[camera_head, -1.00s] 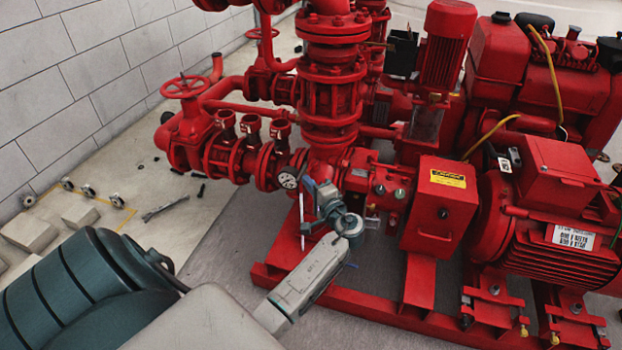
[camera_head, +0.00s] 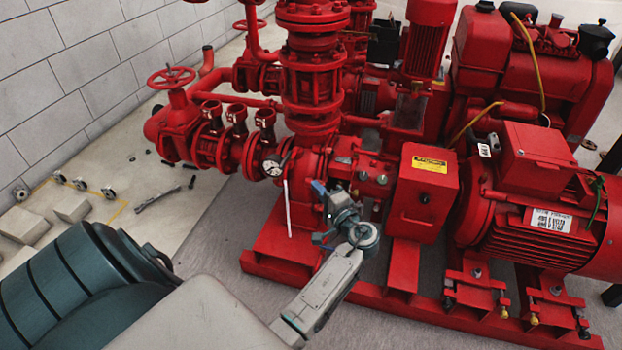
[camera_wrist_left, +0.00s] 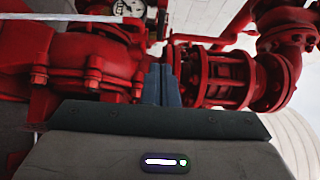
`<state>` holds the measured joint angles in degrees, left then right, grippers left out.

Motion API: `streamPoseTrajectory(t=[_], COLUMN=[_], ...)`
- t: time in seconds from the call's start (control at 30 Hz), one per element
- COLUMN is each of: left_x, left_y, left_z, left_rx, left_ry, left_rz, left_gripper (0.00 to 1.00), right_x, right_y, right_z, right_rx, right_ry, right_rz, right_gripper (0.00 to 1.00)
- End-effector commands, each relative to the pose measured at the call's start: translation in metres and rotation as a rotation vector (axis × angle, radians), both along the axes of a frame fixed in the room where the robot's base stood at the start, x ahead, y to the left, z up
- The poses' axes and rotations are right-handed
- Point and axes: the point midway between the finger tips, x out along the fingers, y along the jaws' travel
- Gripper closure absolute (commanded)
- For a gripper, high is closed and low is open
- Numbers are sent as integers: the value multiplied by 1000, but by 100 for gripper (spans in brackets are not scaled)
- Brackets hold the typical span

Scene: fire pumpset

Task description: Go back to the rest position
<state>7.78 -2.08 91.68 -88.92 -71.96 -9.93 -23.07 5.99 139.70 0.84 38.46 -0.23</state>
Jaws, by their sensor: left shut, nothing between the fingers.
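My left gripper (camera_head: 318,188) is at the end of my grey arm, in front of the red pump body. Its blue fingers also show in the left wrist view (camera_wrist_left: 163,86), closed together with nothing between them. They point toward the red pump casing (camera_wrist_left: 90,62) and pipe flanges. A gap to the pump cannot be judged exactly. My right gripper is not in view.
The red pumpset (camera_head: 305,85) fills the middle and right on its red base frame (camera_head: 385,295). A pressure gauge (camera_head: 273,168) and a thin white rod (camera_head: 288,208) are near the gripper.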

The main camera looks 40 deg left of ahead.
Motion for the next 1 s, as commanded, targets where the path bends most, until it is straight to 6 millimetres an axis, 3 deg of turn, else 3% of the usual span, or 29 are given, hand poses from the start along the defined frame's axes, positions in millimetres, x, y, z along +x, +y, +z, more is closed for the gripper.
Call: streamPoseTrajectory(t=[0.2, 0.57, 0.67, 0.8, 0.87, 1.0], left_x=[-9, -7, 0, 12, 14, 3], left_y=[-21, -23, -27, -51, -67, -110], left_z=[0, -3, -7, -3, 7, 49], left_rx=[0, -27, -98, -255, -323, -467], left_ry=[1, -13, -57, -195, -276, -503], left_rz=[0, -48, -176, -472, -612, -933], left_gripper=[100, 100, 100, 100, 100, 100], right_x=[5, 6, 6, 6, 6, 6], right_y=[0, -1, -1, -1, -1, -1], right_z=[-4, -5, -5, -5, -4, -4], right_rx=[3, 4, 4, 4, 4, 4], right_ry=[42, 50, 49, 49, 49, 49], right_rz=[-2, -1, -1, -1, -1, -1], right_gripper=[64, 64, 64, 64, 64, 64])
